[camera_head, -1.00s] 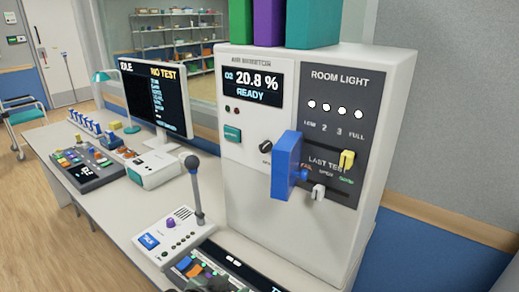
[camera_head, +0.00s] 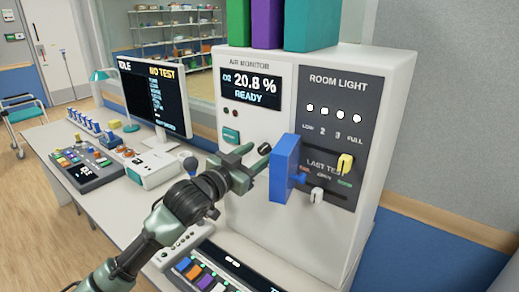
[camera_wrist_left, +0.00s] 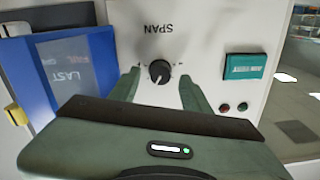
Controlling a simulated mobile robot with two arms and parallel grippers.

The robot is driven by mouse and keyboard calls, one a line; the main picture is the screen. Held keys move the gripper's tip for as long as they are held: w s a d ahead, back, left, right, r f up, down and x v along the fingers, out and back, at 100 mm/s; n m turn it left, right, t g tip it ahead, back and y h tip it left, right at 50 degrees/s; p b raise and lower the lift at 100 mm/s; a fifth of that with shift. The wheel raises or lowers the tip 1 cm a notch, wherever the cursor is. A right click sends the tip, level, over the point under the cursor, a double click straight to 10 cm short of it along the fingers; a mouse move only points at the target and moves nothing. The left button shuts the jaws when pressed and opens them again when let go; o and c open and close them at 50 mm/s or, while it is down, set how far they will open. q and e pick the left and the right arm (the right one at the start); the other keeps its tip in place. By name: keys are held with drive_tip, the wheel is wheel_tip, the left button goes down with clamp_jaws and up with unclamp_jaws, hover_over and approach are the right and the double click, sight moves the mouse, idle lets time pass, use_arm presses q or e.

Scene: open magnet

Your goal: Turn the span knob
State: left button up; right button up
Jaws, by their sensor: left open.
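The span knob (camera_wrist_left: 159,72) is a small round black knob with a white pointer mark on the white panel of the air monitor (camera_head: 231,65). In the head view the knob (camera_head: 264,148) shows just past the fingertips of my left gripper (camera_head: 257,156). In the left wrist view my left gripper (camera_wrist_left: 158,84) is open, with one green finger on each side of the knob. A gap shows between each finger and the knob; whether the tips reach its depth I cannot tell. The label SPAN appears upside down there. My right gripper is not in view.
A blue block-like flap (camera_head: 285,168) sticks out from the panel right of the knob, close to the gripper. Slider handles (camera_head: 345,163) are farther right. A monitor (camera_head: 156,95) and consoles stand on the desk at left.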

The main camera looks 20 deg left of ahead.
use_arm(q)
drive_tip(key=shift+w+d, duration=0.25)
drive_tip(key=shift+w, duration=0.45)
clamp_jaws()
drive_tip(key=shift+m+p, duration=0.6)
drive_tip(key=shift+m, duration=1)
drive_tip(key=shift+f, duration=0.1)
unclamp_jaws()
